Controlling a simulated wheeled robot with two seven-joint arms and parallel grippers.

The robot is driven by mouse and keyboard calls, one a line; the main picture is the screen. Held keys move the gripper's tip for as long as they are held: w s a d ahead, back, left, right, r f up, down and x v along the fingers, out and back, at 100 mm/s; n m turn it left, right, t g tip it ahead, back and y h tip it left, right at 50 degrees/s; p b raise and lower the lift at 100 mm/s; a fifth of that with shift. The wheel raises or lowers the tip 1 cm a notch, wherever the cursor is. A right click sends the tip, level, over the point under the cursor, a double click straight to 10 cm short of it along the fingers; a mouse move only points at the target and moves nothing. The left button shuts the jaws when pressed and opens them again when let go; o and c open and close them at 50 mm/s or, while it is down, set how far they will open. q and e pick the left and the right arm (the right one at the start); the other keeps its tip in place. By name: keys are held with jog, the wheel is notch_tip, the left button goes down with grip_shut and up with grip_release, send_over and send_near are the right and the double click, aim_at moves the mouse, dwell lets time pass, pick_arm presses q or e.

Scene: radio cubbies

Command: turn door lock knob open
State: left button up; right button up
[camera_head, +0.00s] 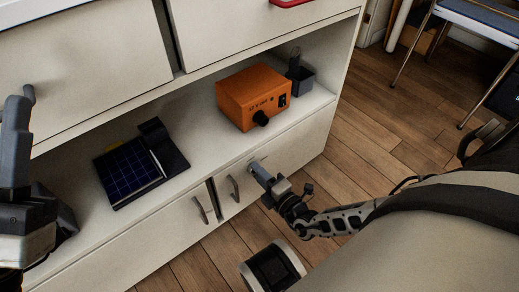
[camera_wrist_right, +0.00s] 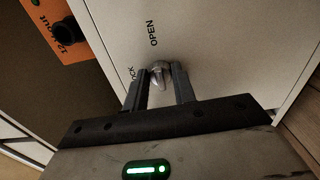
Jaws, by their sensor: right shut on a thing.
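The metal lock knob (camera_wrist_right: 160,70) sits on a white cupboard door (camera_wrist_right: 205,40), with the word OPEN printed above it. A second label to its left is partly hidden and ends in "OCK". My right gripper (camera_wrist_right: 159,84) is shut on the knob, one finger on each side. In the head view my right gripper (camera_head: 258,172) meets the lower cupboard door front, near the door handle (camera_head: 233,189), and covers the knob. My left gripper (camera_head: 16,150) shows only partly at the left edge, apart from the door; its jaw opening is unclear.
An orange power box (camera_head: 253,98) stands on the open shelf above the door. A dark blue panel device (camera_head: 130,172) lies on the shelf to the left. A second door handle (camera_head: 200,210) is nearby. Wooden floor (camera_head: 365,150) is clear on the right; a chair (camera_head: 470,20) stands behind.

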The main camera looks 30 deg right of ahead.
jog(key=shift+w+d+m, duration=0.15)
jog(key=shift+m, duration=0.15)
jog(key=o, duration=1)
